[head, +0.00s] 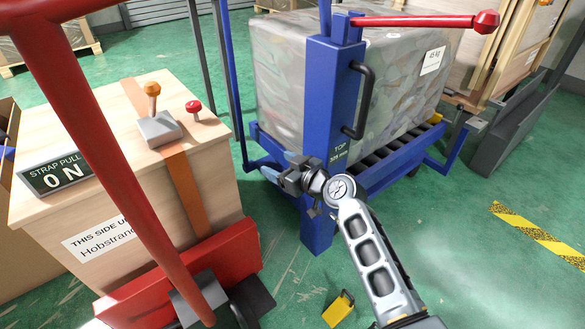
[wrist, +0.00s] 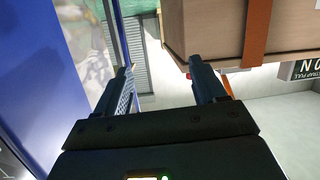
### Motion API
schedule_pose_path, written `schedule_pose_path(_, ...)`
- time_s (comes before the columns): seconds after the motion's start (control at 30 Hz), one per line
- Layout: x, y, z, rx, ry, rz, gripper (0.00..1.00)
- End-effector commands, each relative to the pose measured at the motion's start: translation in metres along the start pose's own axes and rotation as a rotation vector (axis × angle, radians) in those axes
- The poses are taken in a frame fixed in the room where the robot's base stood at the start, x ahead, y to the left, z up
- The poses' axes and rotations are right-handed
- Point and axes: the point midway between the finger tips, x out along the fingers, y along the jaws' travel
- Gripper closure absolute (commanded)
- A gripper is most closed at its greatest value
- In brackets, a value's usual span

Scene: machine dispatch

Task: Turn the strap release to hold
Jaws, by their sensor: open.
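The strap release (head: 160,126) is a grey box with an upright lever and orange knob (head: 152,89). It sits on top of a wooden crate (head: 100,120), on the orange strap (head: 186,190). A sign (head: 58,175) at its left reads "STRAP PULL ON"; part of it shows at the right of the wrist view (wrist: 308,68). My gripper (head: 293,172) is right of the crate, apart from the release, in front of a blue post. In the wrist view my gripper (wrist: 160,68) has its fingers apart with nothing between them. The lever is not clearly visible there.
A red knob (head: 193,107) stands beside the release. A red frame (head: 100,150) crosses in front of the crate. The blue post (head: 333,110) carries a red-handled bar (head: 425,20). A wrapped load (head: 290,70) sits on rollers behind. Green floor is open at the right.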

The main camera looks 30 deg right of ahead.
Motion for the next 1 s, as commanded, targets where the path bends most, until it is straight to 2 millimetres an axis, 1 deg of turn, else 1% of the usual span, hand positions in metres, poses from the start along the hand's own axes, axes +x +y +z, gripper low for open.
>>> schedule_pose_path(0.03, -0.007, 0.000, 0.002, -0.002, -0.008, 0.008, 0.30)
schedule_pose_path(0.1, -0.014, 0.000, 0.006, -0.004, -0.016, 0.017, 0.30)
schedule_pose_path(0.23, -0.023, 0.000, 0.011, -0.006, -0.025, 0.028, 0.30)
schedule_pose_path(0.4, -0.027, 0.000, 0.014, -0.008, -0.029, 0.034, 0.30)
schedule_pose_path(0.67, -0.027, 0.000, 0.014, -0.008, -0.029, 0.035, 0.30)
schedule_pose_path(0.77, -0.033, 0.000, 0.015, -0.010, -0.034, 0.040, 0.30)
schedule_pose_path(0.87, -0.051, -0.001, 0.021, -0.015, -0.052, 0.057, 0.30)
schedule_pose_path(0.97, -0.086, -0.004, 0.029, -0.026, -0.079, 0.087, 0.30)
schedule_pose_path(1.0, -0.104, -0.006, 0.032, -0.031, -0.089, 0.101, 0.30)
